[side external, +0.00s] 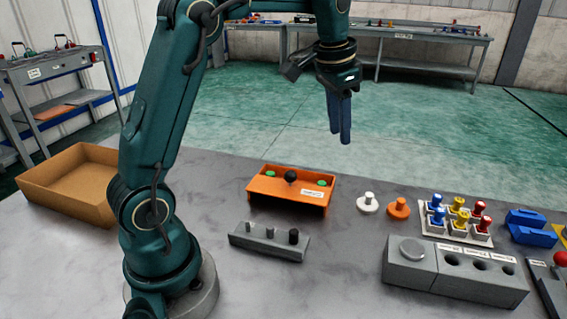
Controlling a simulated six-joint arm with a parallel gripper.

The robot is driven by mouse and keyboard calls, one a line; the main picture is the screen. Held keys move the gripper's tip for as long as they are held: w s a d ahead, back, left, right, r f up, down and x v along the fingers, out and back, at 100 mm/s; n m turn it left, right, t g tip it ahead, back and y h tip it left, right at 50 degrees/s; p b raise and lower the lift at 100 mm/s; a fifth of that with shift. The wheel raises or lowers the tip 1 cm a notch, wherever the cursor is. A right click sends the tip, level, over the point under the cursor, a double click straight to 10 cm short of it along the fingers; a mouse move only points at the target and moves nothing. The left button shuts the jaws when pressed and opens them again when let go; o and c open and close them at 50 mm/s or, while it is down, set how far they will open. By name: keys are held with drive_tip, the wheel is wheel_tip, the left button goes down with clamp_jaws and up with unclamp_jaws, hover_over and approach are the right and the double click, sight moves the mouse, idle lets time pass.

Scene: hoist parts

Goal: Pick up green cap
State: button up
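An orange box (287,198) stands on the grey table and has a white label on its front. Two small green caps sit on its top: a left green cap (270,173) and a right green cap (322,183). A black knob (291,176) stands between them. My gripper (340,138) hangs in the air above and behind the orange box, pointing down, apart from everything. Its two blue fingers overlap in this view, so I cannot tell the gap between them. I see nothing held below the fingertips.
A grey block with pegs (268,243) lies in front of the orange box. White (368,204) and orange (399,209) knobbed discs stand to the right. Further right are a rack of coloured plugs (457,229) and a grey block with holes (455,273). An empty cardboard tray (65,198) is left.

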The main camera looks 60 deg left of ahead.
drive_tip(key=w+a+f+g, duration=0.25)
drive_tip(key=a+f, duration=0.25)
drive_tip(key=f, duration=0.3)
drive_tip(key=n, duration=0.1)
hover_over(321, 183)
wheel_tip(321, 183, down, 4)
drive_tip(key=shift+w+r+h, duration=0.1)
drive_tip(key=shift+h, duration=0.2)
drive_tip(key=shift+f, duration=2.55)
clamp_jaws()
